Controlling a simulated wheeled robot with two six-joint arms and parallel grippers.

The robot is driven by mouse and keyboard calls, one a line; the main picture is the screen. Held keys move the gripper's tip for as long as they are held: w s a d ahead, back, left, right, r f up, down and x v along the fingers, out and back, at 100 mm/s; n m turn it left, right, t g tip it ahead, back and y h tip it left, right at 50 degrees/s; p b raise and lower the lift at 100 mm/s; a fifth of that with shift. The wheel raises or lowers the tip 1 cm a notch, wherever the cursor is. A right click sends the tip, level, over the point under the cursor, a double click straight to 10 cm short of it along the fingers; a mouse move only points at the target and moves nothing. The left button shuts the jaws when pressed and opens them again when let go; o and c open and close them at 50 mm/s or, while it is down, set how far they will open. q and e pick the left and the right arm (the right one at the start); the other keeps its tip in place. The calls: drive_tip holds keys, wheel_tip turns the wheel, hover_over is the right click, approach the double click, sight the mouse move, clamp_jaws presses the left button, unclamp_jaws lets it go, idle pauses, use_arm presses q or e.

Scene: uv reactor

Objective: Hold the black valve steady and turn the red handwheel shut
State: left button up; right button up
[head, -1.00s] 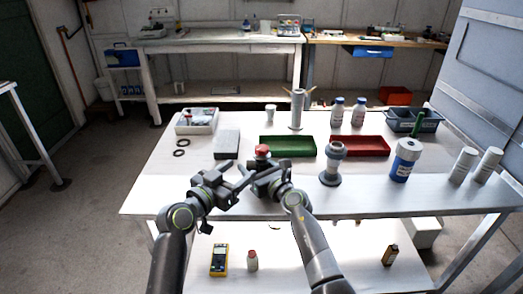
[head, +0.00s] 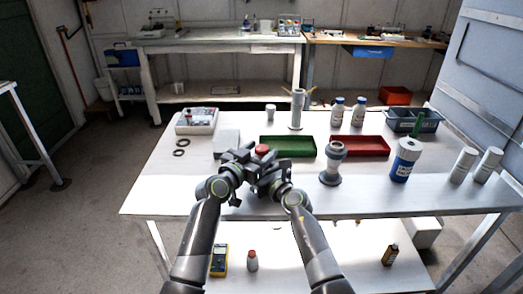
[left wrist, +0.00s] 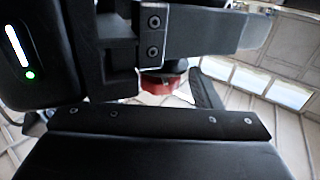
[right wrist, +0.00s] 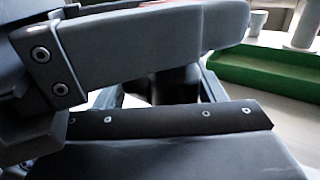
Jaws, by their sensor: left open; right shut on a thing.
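The red handwheel (head: 262,149) shows above my two grippers in the head view, at the near middle of the table. It also shows in the left wrist view (left wrist: 162,82), between the finger and the lower jaw. My left gripper (head: 247,158) is open with its fingers beside the handwheel; I cannot tell if they touch it. My right gripper (head: 263,168) is shut on the black valve, just below the wheel. The valve's dark body (right wrist: 176,84) shows partly between the fingers in the right wrist view; the rest is hidden by the grippers.
A green tray (head: 288,147) lies right behind the grippers, and a red tray (head: 360,146) is farther right. A grey flanged pipe piece (head: 332,165) stands to the right.

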use_arm(q)
drive_tip(key=shift+w+d, duration=0.3)
drive_tip(key=shift+w, duration=0.1)
drive_tip(key=shift+c, duration=0.5)
drive_tip(key=c, duration=0.9)
drive_tip(key=shift+f+m+g+h, duration=0.1)
drive_tip(key=shift+m+g+h, duration=0.2)
drive_tip(key=shift+h, duration=0.1)
